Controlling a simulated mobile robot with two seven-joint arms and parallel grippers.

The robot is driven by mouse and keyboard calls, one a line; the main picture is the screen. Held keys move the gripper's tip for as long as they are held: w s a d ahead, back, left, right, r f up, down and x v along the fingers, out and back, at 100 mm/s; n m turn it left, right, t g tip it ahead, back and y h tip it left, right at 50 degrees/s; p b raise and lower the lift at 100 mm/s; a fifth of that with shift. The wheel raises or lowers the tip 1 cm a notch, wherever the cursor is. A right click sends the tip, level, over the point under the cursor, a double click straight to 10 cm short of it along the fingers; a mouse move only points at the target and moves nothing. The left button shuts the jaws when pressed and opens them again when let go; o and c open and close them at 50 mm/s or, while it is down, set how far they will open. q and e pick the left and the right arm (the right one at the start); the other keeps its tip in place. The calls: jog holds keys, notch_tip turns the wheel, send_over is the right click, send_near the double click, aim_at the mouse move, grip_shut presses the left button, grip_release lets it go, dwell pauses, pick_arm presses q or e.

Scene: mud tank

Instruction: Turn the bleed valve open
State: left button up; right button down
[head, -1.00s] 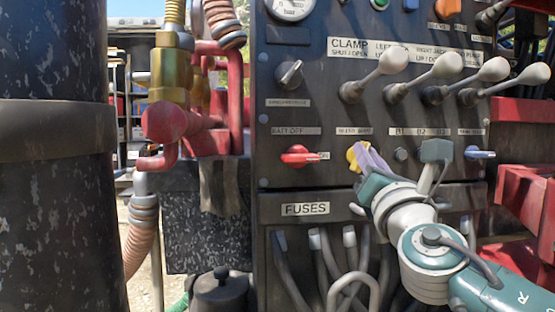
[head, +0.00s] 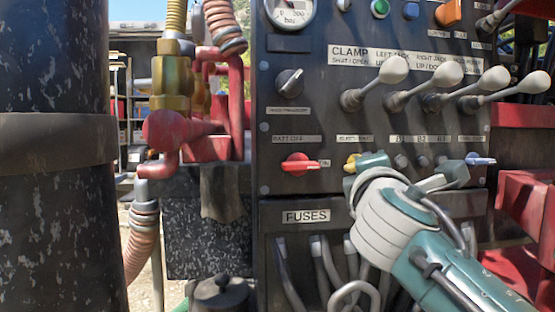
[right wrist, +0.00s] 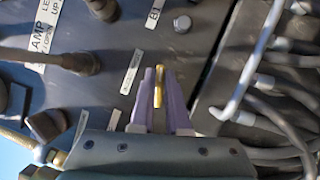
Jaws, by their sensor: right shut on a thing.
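The bleed valve, a yellow handle (head: 351,162), is on the dark control panel (head: 290,120), right of the red battery switch (head: 299,164). My right gripper (right wrist: 160,84) is shut on it; the right wrist view shows the yellow handle (right wrist: 159,92) as a thin upright bar between the two purple fingers. In the head view the gripper's teal body covers the fingers and part of the handle, so its exact angle is hard to read there. My left gripper is not in view.
White-knobbed levers (head: 393,70) stick out above the gripper. A blue-handled switch (head: 480,160) sits to its right. Grey cables (head: 320,262) hang below, under the fuses label (head: 306,216). Red pipes (head: 185,140) and a dark column (head: 55,200) stand left.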

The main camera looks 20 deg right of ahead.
jog(key=shift+m+g+p, duration=0.4)
jog(key=shift+m+g, duration=0.1)
jog(key=shift+m, duration=0.6)
jog(key=c, duration=0.9)
grip_release()
jog(key=v, duration=1)
jog(key=shift+d, duration=0.1)
